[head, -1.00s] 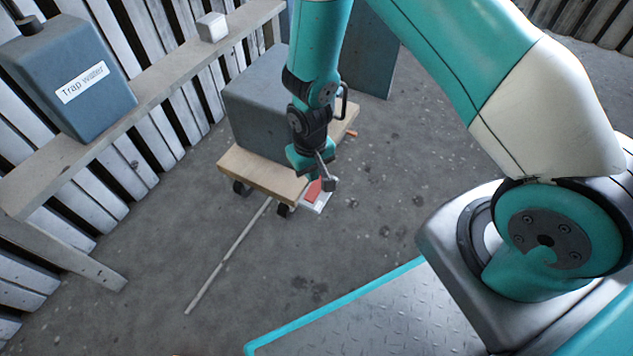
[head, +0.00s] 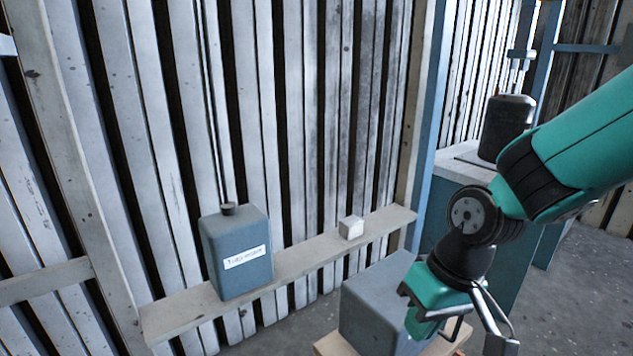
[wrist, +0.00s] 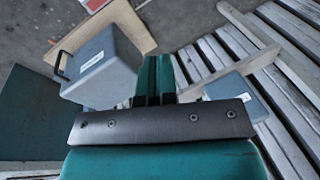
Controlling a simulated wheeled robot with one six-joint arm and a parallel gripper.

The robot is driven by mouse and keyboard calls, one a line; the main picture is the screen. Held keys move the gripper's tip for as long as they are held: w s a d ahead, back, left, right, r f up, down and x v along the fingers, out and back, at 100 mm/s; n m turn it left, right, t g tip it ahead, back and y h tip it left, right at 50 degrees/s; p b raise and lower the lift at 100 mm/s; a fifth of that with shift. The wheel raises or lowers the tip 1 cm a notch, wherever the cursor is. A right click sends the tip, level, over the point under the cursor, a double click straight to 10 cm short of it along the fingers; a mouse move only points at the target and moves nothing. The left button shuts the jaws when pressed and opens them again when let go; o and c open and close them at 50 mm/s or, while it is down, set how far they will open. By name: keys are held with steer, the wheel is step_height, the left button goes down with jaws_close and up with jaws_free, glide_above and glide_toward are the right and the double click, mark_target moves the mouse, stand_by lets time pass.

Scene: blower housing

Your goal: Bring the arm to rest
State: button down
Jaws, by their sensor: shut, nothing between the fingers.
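My gripper (head: 424,322) hangs at the end of my teal arm, at the lower right of the head view. It is in front of the right side of a large grey-blue box. In the wrist view its teal fingers (wrist: 154,72) are together with nothing between them. They appear over the gap between the large box and the wall slats. I cannot tell the exact clearance to the box.
The large box (head: 368,302) stands on a wooden dolly (head: 327,346). A "Trap water" container (head: 236,270) and a small white block (head: 350,228) sit on the wall ledge (head: 300,258). A dark canister (head: 506,128) stands on a bench at the right.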

steer(key=s+r+n+y+p, duration=0.1)
steer(key=s+r+n+p, duration=0.15)
steer(key=s+r, duration=0.45)
steer(key=s+r+n+p, duration=0.1)
steer(key=s+r+p, duration=0.3)
steer(key=r, duration=0.5)
step_height(320, 180, up, 36)
steer(key=p, duration=3.5)
steer(key=shift+s+d, duration=0.25)
steer(key=shift+s, duration=0.05)
